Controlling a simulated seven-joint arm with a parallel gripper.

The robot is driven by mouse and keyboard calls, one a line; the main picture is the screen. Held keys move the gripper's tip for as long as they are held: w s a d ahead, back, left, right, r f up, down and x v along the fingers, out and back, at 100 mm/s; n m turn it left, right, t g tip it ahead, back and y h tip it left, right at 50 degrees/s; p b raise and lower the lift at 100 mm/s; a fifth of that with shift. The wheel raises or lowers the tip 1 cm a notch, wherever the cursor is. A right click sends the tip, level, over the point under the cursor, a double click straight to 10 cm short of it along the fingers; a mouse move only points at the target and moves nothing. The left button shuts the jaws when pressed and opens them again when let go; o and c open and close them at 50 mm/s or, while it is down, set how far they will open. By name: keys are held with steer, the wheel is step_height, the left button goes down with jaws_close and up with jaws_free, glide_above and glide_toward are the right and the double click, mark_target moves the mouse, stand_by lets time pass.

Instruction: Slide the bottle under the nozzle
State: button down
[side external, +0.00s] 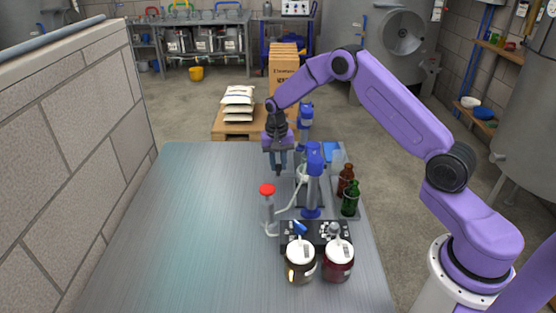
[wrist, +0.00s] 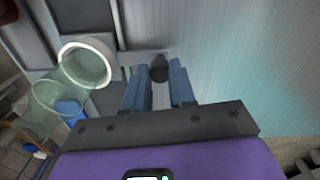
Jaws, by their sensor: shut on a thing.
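My gripper (side external: 280,176) points down over the far part of the metal table, behind the red-topped clear piece. In the wrist view its fingers (wrist: 158,88) are close around a small dark rounded thing (wrist: 159,72); I cannot tell whether this is part of a bottle. A brown bottle (side external: 346,180) and a green bottle (side external: 351,198) stand upright to the right, apart from my gripper. Blue columns (side external: 313,185) stand between them and my gripper. I cannot make out which part is the nozzle.
A slim clear piece with a red top (side external: 267,190) stands nearer the camera. Two lidded jars (side external: 300,262) (side external: 338,262) stand at the front beside a dark panel (side external: 318,228). A clear cylinder with a pale rim (wrist: 75,85) is left of my fingers. The table's left half (side external: 190,220) is clear.

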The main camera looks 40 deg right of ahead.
steer(key=shift+s+a, duration=3.1)
steer(key=shift+a, duration=0.1)
steer(key=c, duration=1)
jaws_free()
steer(key=shift+s+a, duration=0.1)
steer(key=shift+o, duration=0.3)
steer(key=shift+r, duration=0.1)
steer(key=shift+r, duration=0.25)
step_height(320, 180, up, 17)
steer(key=shift+w, duration=0.25)
steer(key=shift+a+f, duration=0.1)
steer(key=shift+a, duration=0.1)
